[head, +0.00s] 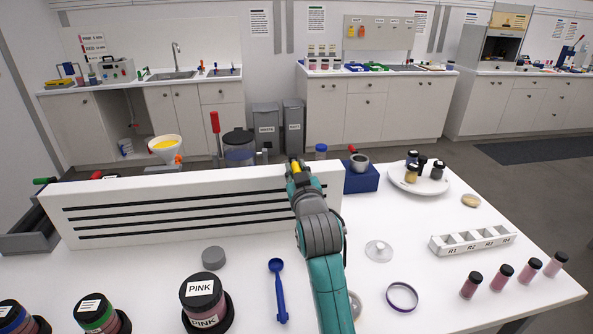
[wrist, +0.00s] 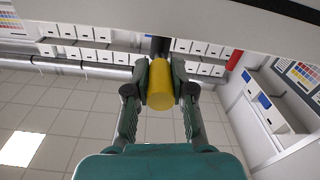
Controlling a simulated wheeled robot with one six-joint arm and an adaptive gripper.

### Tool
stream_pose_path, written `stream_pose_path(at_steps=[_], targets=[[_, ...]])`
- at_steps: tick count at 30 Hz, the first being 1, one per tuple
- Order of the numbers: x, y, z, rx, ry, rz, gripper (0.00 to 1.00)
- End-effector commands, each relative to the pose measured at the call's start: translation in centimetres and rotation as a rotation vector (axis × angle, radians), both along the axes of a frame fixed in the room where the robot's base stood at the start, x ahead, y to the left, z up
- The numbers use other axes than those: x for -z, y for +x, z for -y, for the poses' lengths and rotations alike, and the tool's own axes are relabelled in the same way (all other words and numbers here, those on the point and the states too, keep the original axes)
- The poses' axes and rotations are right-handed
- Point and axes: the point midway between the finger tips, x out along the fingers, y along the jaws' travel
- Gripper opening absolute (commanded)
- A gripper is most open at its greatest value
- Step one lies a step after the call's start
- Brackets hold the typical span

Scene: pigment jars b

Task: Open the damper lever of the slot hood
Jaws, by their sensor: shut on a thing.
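The slot hood (head: 180,208) is a long white box with dark horizontal slots, standing across the table. The damper lever (wrist: 160,88) has a yellow cylindrical grip on a dark stem. In the head view the yellow lever grip (head: 295,167) shows at the top right part of the hood, partly hidden by my gripper. My gripper (wrist: 160,85) is shut on the yellow grip, with one finger on each side of it. In the head view my gripper (head: 297,172) reaches over from the front at the hood's top edge. How far the lever is turned I cannot tell.
A jar marked PINK (head: 203,300), a blue scoop (head: 279,290) and a grey lid (head: 213,258) lie in front of the hood. A blue block (head: 360,179), a white plate (head: 420,184) and a white rack (head: 472,241) stand to the right. Free table lies between them.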

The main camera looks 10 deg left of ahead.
Motion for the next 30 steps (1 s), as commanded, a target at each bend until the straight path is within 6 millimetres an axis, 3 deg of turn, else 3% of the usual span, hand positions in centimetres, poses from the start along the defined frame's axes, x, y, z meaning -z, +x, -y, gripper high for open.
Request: stream_pose_path(at_steps=[1, 2, 4, 17, 30], targets=[[0.0, 0.1, 0.1, 0.002, 0.000, 0.001, 0.00], [0.0, 0.1, 0.1, 0.002, 0.000, 0.000, 0.30], [0.0, 0.1, 0.1, 0.002, 0.000, 0.000, 0.48], [0.1, -0.7, 0.3, 0.001, 0.000, 0.000, 0.48], [0.1, -8.3, 2.6, 0.002, 0.000, 0.000, 0.48]])
